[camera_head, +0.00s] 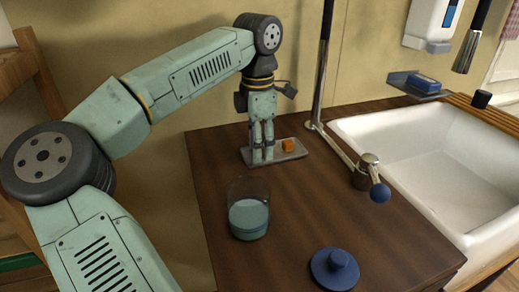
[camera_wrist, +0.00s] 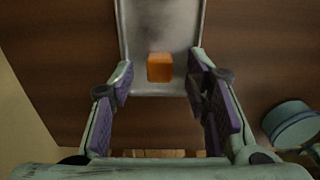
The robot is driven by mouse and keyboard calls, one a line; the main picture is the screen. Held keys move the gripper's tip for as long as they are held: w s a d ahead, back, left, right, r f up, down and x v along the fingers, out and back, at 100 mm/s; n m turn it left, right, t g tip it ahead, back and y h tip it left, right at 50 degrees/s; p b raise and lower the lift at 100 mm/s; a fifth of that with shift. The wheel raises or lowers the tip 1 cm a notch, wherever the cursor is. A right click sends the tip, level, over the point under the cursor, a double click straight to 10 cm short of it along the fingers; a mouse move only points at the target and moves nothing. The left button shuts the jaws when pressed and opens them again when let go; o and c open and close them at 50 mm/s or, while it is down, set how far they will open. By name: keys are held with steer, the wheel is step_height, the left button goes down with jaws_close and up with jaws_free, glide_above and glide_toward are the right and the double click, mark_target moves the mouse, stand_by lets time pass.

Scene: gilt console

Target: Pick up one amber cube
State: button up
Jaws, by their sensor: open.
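One amber cube (camera_head: 289,145) sits on a grey metal tray (camera_head: 297,156) on the dark wooden counter. In the wrist view the amber cube (camera_wrist: 160,67) lies near the tray's near end, ahead of and between my fingers. My gripper (camera_head: 263,158) points down at the tray's left part, to the left of the cube. In the wrist view my gripper (camera_wrist: 163,88) is open, with purple-padded fingers apart on either side and nothing between the pads. Its fingertips overlap the edges of the tray (camera_wrist: 160,20) in the picture; I cannot tell whether they touch it.
A glass jar with blue-grey contents (camera_head: 249,217) stands in front of the tray. A round blue lid with a knob (camera_head: 334,268) lies nearer the front edge. A tap (camera_head: 367,172) and white sink (camera_head: 440,160) are at right. The counter's middle is clear.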

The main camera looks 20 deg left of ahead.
steer(key=shift+c, duration=0.2)
steer(key=c, duration=0.9)
steer(key=shift+o, duration=0.2)
steer(key=shift+r, duration=0.15)
